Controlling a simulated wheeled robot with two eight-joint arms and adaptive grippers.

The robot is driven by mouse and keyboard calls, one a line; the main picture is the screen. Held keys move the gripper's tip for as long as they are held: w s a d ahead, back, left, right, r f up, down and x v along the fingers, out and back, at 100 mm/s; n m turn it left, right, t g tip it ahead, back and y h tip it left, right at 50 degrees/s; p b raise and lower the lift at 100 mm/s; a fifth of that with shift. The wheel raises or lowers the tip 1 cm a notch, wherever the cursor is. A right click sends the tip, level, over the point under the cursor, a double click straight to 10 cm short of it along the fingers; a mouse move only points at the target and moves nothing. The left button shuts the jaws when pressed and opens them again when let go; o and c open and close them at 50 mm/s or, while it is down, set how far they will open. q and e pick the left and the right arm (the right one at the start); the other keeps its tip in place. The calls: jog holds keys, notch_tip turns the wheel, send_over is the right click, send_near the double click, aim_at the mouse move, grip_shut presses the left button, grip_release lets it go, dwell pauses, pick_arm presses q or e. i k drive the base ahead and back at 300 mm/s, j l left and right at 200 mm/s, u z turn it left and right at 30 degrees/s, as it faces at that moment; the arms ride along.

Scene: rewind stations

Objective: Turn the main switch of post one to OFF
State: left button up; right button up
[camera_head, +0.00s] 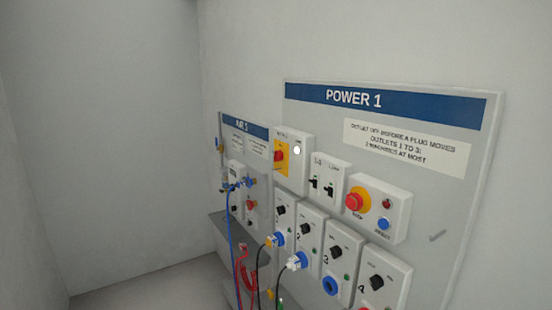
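The panel headed POWER 1 (353,98) hangs on the wall at the right in the head view. Near its upper left is a white box with a red rotary handle on a yellow plate (282,150), which looks like the main switch. The handle's position is too small to read. Nothing touches the switch. Neither of my grippers shows in the view.
A second panel (244,126) with blue and red hoses stands left. The left floor looks clear.

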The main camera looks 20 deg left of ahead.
aim_at(278, 155)
jog(key=j+u, duration=0.15)
jog(key=u, duration=0.25)
jog(key=i+j+u, duration=0.1)
jog(key=u, duration=0.35)
jog(key=i+u, duration=0.15)
jog(key=u, duration=0.25)
jog(key=i+j+u, duration=0.1)
jog(key=u, duration=0.3)
